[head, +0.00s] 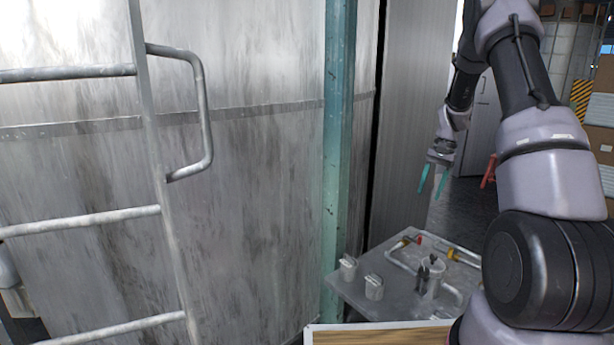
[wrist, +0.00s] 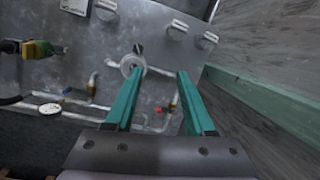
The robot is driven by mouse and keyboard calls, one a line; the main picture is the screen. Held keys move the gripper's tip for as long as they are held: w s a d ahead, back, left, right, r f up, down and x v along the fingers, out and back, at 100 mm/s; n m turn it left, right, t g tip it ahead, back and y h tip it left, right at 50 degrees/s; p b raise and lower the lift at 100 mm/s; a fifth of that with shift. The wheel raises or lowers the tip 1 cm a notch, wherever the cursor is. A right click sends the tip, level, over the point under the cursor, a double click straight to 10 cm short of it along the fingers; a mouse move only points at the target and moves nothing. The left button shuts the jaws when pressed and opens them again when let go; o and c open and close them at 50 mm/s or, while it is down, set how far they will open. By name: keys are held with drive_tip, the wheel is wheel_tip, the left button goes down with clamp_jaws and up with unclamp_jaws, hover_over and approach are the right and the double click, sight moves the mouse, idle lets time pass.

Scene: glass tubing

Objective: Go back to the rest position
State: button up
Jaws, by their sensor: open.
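My gripper (head: 433,180) hangs from my arm at the right of the head view, above the grey table (head: 352,295). Its two teal fingers are apart with nothing held between them. They also show in the wrist view (wrist: 158,100), pointing toward the table. Bent glass tubing (head: 400,263) lies on the table, and it also shows in the wrist view (wrist: 92,85). A round white container (head: 432,277) with dark items in it stands on the table, apart from my gripper and below it.
Two small pale blocks (head: 348,266) (head: 374,286) stand at the table's left side. A large metal tank (head: 240,170) with a ladder (head: 160,190) and a teal post (head: 339,150) fill the left. A wooden board (head: 380,334) is at the bottom. Cardboard boxes (head: 600,110) are stacked at far right.

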drive_tip(key=s+a+r+n+t, duration=0.1)
drive_tip(key=s+a+r, duration=0.25)
drive_tip(key=r, duration=0.35)
drive_tip(key=s+a+r+t, duration=0.1)
drive_tip(key=s+a+r, duration=0.1)
drive_tip(key=s+r, duration=0.35)
drive_tip(key=s+a+r+n+t, duration=0.1)
drive_tip(key=s+a+r+t, duration=0.15)
drive_tip(key=r, duration=0.65)
drive_tip(key=s+a+r+n+t, duration=0.1)
drive_tip(key=s+a+r+t, duration=0.1)
drive_tip(key=s, duration=0.8)
drive_tip(key=s+a+r+t, duration=0.1)
drive_tip(key=s+a+r, duration=0.3)
drive_tip(key=s, duration=0.6)
drive_tip(key=shift+a+r+n+t+h, duration=0.3)
drive_tip(key=shift+a+n+t, duration=0.1)
drive_tip(key=shift+a, duration=0.1)
